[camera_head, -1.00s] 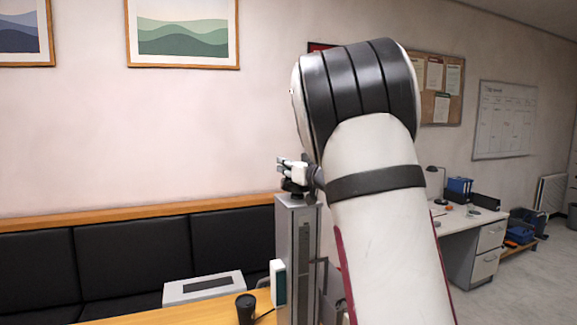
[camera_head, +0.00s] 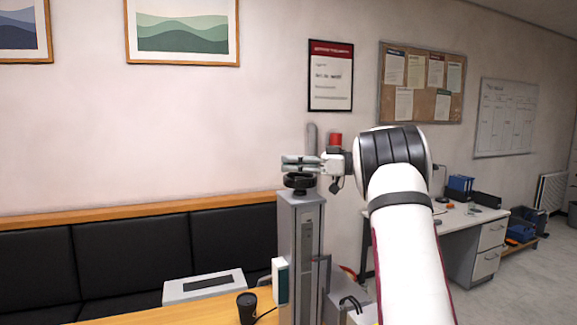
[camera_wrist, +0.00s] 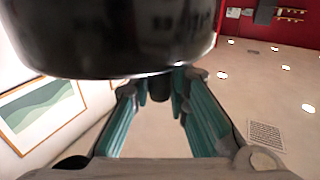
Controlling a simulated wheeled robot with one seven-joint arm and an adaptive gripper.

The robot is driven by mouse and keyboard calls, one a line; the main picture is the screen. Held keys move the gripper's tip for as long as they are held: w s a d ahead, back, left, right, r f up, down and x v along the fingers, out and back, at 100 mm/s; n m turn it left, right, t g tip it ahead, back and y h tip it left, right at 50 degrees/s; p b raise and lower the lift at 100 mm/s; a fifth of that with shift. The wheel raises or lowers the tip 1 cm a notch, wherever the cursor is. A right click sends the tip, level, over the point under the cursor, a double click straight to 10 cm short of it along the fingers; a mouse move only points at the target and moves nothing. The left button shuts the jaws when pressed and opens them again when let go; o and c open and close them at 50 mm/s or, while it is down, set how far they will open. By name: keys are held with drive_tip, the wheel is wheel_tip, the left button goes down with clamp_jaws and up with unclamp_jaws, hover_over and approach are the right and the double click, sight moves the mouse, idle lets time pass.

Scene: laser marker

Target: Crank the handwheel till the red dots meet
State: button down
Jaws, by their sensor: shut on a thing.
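The black handwheel (camera_head: 299,181) sits on top of a grey upright column (camera_head: 301,235) in the head view. My gripper (camera_head: 300,162) lies sideways just above the wheel, fingers pointing left. In the wrist view the wheel's dark rounded body (camera_wrist: 120,40) fills the top. The teal-lined fingers (camera_wrist: 158,90) are shut around a small dark handle (camera_wrist: 158,88) by the wheel; their exact contact is hard to see. No red dots show in either view.
A white-and-teal box (camera_head: 279,281) is fixed at the column's left side. A desk (camera_head: 465,220) is behind at the right.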

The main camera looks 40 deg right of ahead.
drive_tip(key=shift+s+n+g+y+b, duration=0.15)
drive_tip(key=shift+s+n+g+y, duration=0.1)
drive_tip(key=shift+n+g+y, duration=0.7)
drive_tip(key=shift+s+n+g+y+b, duration=0.2)
drive_tip(key=shift+n+g+y, duration=0.4)
drive_tip(key=shift+g, duration=0.65)
drive_tip(key=shift+n+g, duration=0.45)
drive_tip(key=shift+g, duration=0.05)
drive_tip(key=c, duration=1.5)
unclamp_jaws()
drive_tip(key=shift+m+t, duration=0.3)
drive_tip(key=shift+t, duration=0.2)
